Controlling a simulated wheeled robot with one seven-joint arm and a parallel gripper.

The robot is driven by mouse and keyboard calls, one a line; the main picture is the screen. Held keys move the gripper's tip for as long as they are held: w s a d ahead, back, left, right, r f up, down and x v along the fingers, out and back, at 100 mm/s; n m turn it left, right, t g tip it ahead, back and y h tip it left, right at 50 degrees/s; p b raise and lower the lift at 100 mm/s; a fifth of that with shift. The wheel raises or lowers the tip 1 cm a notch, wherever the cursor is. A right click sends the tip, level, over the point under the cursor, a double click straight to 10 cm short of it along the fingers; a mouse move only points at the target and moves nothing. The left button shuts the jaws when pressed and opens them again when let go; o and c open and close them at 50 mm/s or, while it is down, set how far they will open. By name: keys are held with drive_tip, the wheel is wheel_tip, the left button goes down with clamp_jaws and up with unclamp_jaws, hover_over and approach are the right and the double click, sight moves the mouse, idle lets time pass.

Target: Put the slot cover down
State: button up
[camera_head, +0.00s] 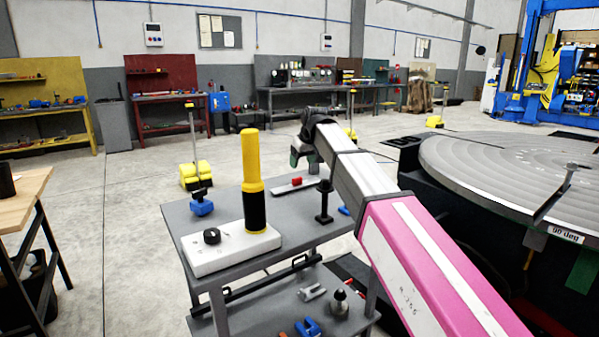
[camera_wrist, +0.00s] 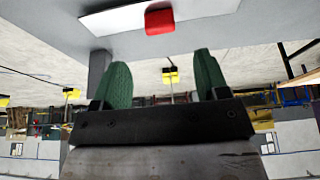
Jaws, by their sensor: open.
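The slot cover (camera_head: 283,189) is a flat, pale strip with a red knob (camera_head: 296,181) on top. It lies on the grey cart top (camera_head: 225,207), toward its far edge. In the wrist view, which looks upside down, the cover (camera_wrist: 108,22) and its red knob (camera_wrist: 160,20) show at the top edge. My gripper (camera_head: 296,158) is just above and beyond the cover in the head view. In the wrist view my gripper (camera_wrist: 154,78) has its green fingers spread, with nothing between them and a gap to the knob.
On the cart stand a yellow-and-black cylinder (camera_head: 252,175) on a white block (camera_head: 225,248) and a black T-shaped piece (camera_head: 324,203). A large round slotted table (camera_head: 525,165) is at right. A wooden bench (camera_head: 20,190) is at left. Floor between is open.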

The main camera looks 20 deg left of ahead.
drive_tip(key=shift+v, duration=2.25)
